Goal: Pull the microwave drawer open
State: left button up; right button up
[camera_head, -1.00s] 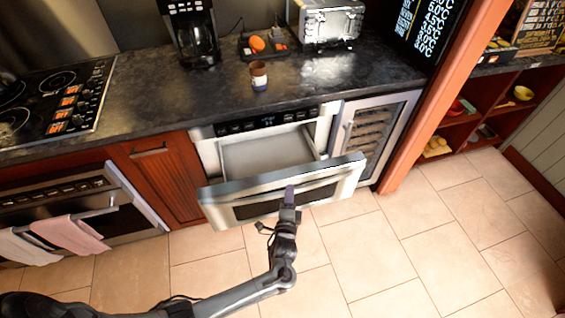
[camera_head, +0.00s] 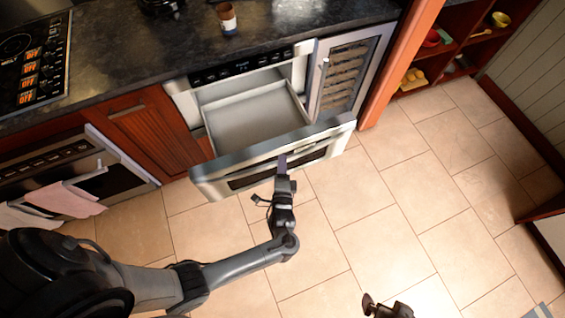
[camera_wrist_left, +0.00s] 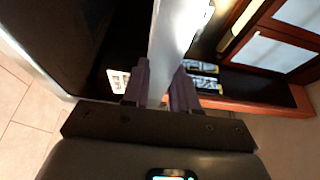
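The microwave drawer (camera_head: 222,163) is pulled well out, with its silver front tilted in the picture and its pale, empty inside showing from above. My left gripper (camera_head: 282,163) is at the middle of the drawer front. In the left wrist view its two dark fingers (camera_wrist_left: 162,85) stand on either side of a bright silver strip of the drawer front (camera_wrist_left: 172,40), with little gap. The exact contact at the fingertips is hard to see. A dark part of my right gripper (camera_head: 376,304) shows at the bottom edge; its fingers are not clear.
A red-brown cabinet (camera_head: 150,125) and an oven with towels (camera_head: 65,200) are left of the drawer. A glass-door cooler (camera_head: 343,75) stands right of it. A cup (camera_head: 228,22) sits on the dark counter (camera_head: 125,40). The tiled floor (camera_head: 400,190) in front is clear.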

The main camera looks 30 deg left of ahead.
pick_arm(q)
jog(key=o, duration=0.4)
jog(key=p+v, duration=0.1)
jog(key=v, duration=0.9)
jog(key=shift+s+d, duration=0.3)
